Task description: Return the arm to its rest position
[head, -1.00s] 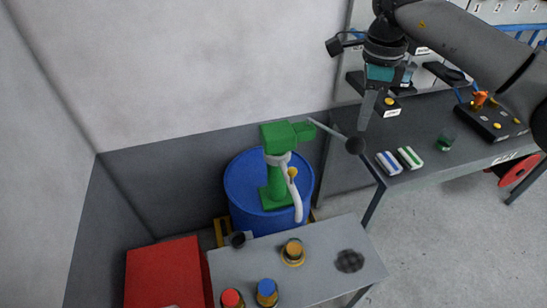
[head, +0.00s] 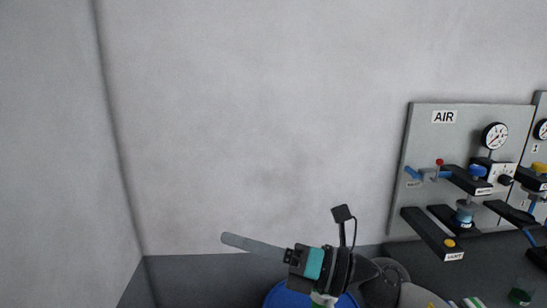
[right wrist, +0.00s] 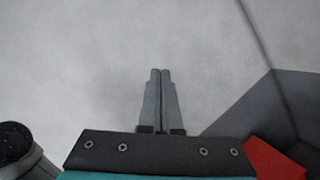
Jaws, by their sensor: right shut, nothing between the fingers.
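My right gripper (head: 252,245) is in the lower middle of the head view, its fingers pointing left in front of the wall. In the right wrist view its two fingers (right wrist: 160,75) are pressed together with nothing between them, facing the bare wall. My right arm comes in from the bottom edge and is folded close below the camera. My left gripper is in neither view.
The blue drum (head: 285,297) shows partly behind my wrist. The AIR panel (head: 425,145) with gauges and valves is at right. Wall (head: 250,110) fills the middle and left. A red surface (right wrist: 272,158) shows at lower right in the wrist view.

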